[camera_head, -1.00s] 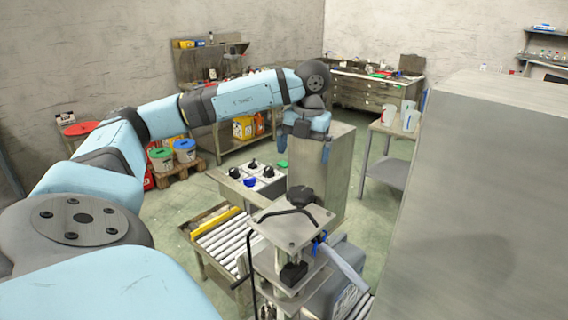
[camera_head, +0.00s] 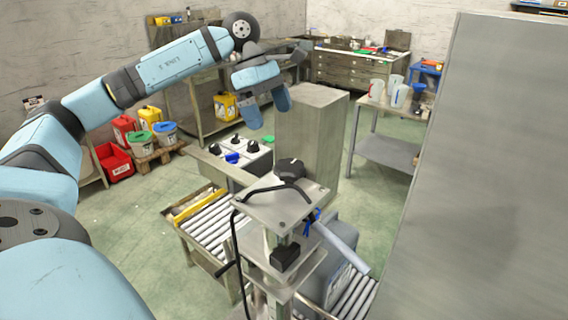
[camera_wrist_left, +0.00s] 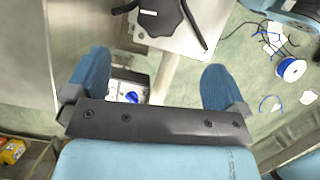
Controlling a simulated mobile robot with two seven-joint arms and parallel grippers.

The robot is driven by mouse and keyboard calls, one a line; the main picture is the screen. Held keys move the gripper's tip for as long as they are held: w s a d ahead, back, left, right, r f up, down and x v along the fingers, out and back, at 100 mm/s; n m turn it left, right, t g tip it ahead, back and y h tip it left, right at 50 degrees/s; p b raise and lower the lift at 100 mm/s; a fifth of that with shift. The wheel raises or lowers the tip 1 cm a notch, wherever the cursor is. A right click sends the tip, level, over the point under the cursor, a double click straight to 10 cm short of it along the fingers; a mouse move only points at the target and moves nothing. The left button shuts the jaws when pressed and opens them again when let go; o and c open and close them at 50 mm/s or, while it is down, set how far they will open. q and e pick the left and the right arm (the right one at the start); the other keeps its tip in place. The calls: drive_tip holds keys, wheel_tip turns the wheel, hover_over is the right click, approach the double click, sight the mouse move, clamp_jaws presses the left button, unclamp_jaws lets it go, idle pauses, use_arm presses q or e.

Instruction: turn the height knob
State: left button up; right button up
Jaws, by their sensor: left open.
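A black lobed knob (camera_head: 290,169) sits on the square metal top plate (camera_head: 286,208) of a column-like machine; it looks like the height knob. In the left wrist view the same knob (camera_wrist_left: 160,16) shows at the top edge, partly cut off, on its plate. My left gripper (camera_head: 267,105) is open, with its blue fingers pointing down, above and behind the knob in the head view. Nothing is between its fingers (camera_wrist_left: 156,85), and it is apart from the knob. My right gripper is not in view.
A panel (camera_head: 240,150) with several black knobs and a blue one stands behind the machine. A tall metal box (camera_head: 311,135) is right of the gripper. A roller conveyor (camera_head: 222,225) is at lower left. A large grey cabinet (camera_head: 490,170) fills the right.

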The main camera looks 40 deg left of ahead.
sight(288, 164)
use_arm(q)
drive_tip(key=p+x, duration=0.1)
drive_tip(key=x, duration=1)
drive_tip(key=shift+p, duration=0.3)
drive_tip(key=shift+x, duration=0.85)
drive_tip(key=shift+c, duration=0.5)
